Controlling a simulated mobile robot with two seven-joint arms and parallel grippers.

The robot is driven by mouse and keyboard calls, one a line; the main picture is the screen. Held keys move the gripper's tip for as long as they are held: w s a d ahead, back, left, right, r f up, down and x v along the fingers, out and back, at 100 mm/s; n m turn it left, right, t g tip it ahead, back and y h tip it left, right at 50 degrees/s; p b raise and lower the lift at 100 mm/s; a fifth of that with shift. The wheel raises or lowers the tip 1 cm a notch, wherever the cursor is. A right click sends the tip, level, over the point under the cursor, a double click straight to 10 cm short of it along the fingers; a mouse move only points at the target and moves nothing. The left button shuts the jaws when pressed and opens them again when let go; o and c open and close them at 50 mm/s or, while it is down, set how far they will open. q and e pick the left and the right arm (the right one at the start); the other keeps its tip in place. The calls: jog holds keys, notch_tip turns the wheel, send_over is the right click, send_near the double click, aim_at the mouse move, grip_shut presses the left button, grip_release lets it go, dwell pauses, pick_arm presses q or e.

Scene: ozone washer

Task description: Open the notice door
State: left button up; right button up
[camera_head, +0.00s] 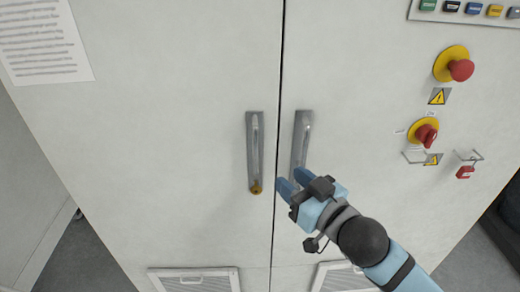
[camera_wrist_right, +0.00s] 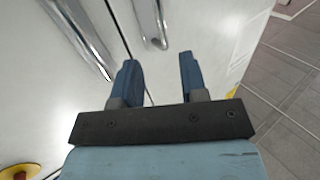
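The notice door (camera_head: 170,100) is the left leaf of a pale cabinet, with a printed notice sheet (camera_head: 42,40) at its upper left. It stands shut against the right door (camera_head: 360,70), with a dark seam between them. The left handle (camera_head: 255,150) is a vertical metal bar with a brass lock at its lower end. The right handle (camera_head: 302,140) is beside it across the seam. My right gripper (camera_head: 290,185) is just below the right handle, fingers pointing up-left. In the right wrist view its fingers (camera_wrist_right: 157,80) are apart with nothing between them. My left gripper is not in view.
Red emergency and rotary switches (camera_head: 453,64) and a button panel (camera_head: 465,10) are on the right door. A red padlock (camera_head: 465,172) hangs at the right. Vents (camera_head: 195,279) are low on both doors. Grey floor (camera_head: 85,260) shows at the lower left.

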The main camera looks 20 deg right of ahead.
aim_at(258, 153)
jog(key=p+x, duration=0.1)
jog(key=x, duration=1.1)
jog(key=shift+w+p, duration=0.2)
jog(key=shift+p, duration=0.15)
jog(key=shift+f, duration=0.1)
grip_shut()
